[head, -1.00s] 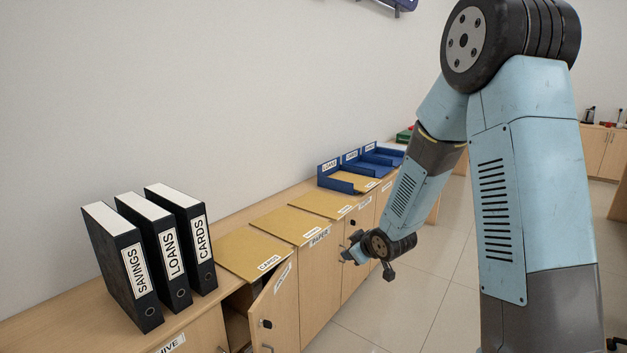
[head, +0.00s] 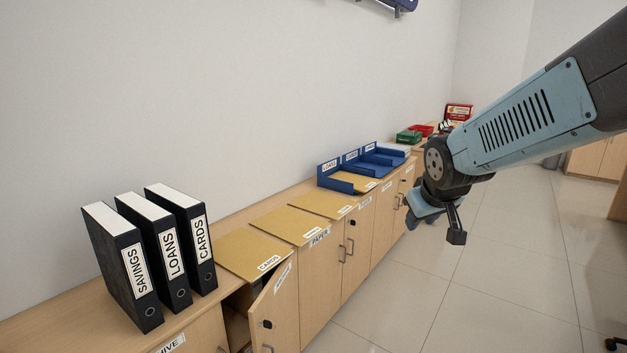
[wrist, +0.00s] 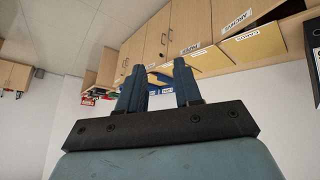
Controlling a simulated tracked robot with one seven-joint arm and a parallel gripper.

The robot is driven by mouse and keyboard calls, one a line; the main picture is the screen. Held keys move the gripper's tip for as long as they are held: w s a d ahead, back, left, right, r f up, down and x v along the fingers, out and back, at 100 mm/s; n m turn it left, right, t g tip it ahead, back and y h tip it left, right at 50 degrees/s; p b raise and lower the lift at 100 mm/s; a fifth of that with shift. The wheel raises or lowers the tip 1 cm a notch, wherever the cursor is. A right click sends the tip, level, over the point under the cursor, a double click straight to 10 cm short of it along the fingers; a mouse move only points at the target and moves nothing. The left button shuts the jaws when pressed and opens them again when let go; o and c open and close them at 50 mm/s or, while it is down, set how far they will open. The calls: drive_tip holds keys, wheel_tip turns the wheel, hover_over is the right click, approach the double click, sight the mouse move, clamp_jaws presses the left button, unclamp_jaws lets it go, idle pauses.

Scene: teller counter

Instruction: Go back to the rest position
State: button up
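My gripper (head: 416,218) hangs in front of the cabinets at the right of the head view, in free air over the floor. In the wrist view its two blue fingers (wrist: 159,84) stand apart with nothing between them, so it is open and empty. My forearm comes in from the upper right of the head view, folded at the wrist. The fingertips are small and partly hidden in the head view.
Black binders (head: 168,250) stand on the counter (head: 60,335) at left. Tan folders (head: 290,226) and blue trays (head: 336,184) line it farther back. A cabinet door (head: 275,312) stands open under the front folder. The floor (head: 500,290) at right is clear.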

drive_tip(key=s+r+m+g, duration=0.1)
drive_tip(key=s+r, duration=0.1)
drive_tip(key=s, duration=0.6)
drive_tip(key=s+r+m, duration=0.2)
drive_tip(key=s, duration=0.6)
drive_tip(key=shift+s+d+r+g+y, duration=0.3)
drive_tip(key=shift+s+d+g, duration=0.05)
drive_tip(key=shift+d+g, duration=0.1)
